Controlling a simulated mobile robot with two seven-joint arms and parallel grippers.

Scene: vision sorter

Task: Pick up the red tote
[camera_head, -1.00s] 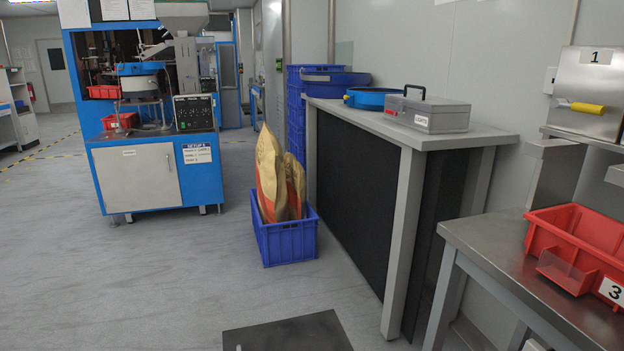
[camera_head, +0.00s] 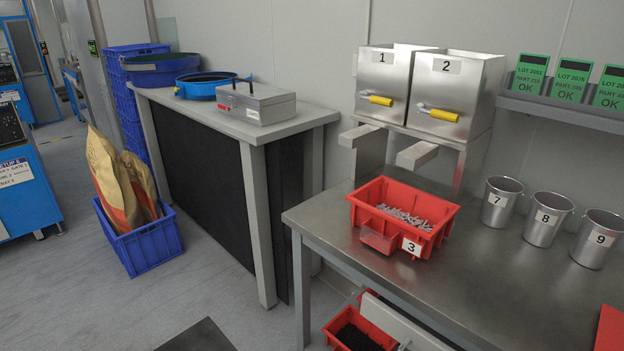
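A red tote (camera_head: 437,213) with a white label "3" stands on the steel table (camera_head: 336,219) near its left end. It holds a heap of small grey metal parts (camera_head: 402,215). A second red tote (camera_head: 376,331), partly cut off, sits low beside the table's front edge and holds black material. A red thing (camera_head: 609,330) is cut off at the right edge, and I cannot tell what it is. Neither of my grippers is in view.
Steel bins "1" (camera_head: 386,85) and "2" (camera_head: 459,97) stand behind the tote. Steel cups "7" (camera_head: 501,201), "8" (camera_head: 547,219) and "9" (camera_head: 597,239) stand to its right. A grey bench (camera_head: 316,120) stands left. The tabletop before the cups is clear.

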